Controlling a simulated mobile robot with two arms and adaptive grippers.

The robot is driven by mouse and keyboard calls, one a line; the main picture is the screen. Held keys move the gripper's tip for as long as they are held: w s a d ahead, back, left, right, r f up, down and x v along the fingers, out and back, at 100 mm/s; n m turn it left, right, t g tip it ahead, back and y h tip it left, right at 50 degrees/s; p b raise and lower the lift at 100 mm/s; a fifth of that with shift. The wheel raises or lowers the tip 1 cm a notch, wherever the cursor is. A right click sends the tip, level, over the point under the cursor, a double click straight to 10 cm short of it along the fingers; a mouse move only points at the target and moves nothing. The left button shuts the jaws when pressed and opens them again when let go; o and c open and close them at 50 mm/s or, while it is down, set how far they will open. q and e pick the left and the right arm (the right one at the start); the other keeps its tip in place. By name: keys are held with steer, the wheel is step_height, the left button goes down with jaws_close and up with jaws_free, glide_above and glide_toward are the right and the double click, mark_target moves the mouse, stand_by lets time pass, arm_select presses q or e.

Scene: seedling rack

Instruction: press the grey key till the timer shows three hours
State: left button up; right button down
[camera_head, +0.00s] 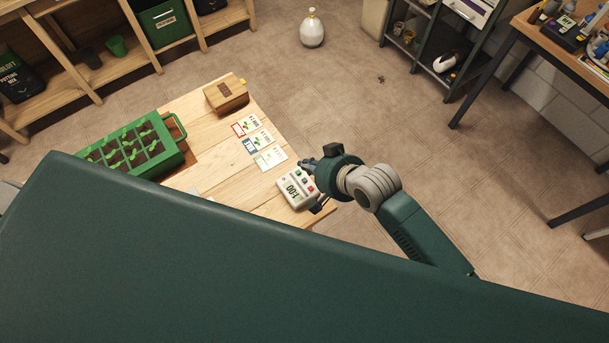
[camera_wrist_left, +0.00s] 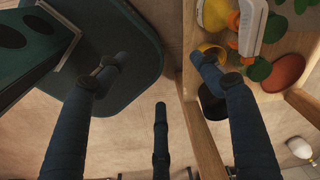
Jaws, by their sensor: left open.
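The timer (camera_head: 293,193), a pale box, lies at the near right end of the wooden table. Its display is small and turned in the head view; the digits look like a one and two zeros. Small coloured keys sit along its far right side; I cannot make out the grey one for certain. My right gripper (camera_head: 307,166) is at the timer's key side, its fingers close above or beside the keys. Contact and finger opening are unclear. My left gripper (camera_wrist_left: 160,78) is open and empty in the left wrist view, away from the timer.
On the wooden table (camera_head: 200,104) are a green seedling tray (camera_head: 172,161), a wooden box (camera_head: 226,94) and several seed cards (camera_head: 262,139). Shelves stand at the back. A shelf or bin with colourful items (camera_wrist_left: 284,75) is near my left fingers. Floor right of the table is clear.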

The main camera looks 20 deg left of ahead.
arm_select(q)
steer(key=shift+c, duration=0.5)
jaws_close()
stand_by(1.0)
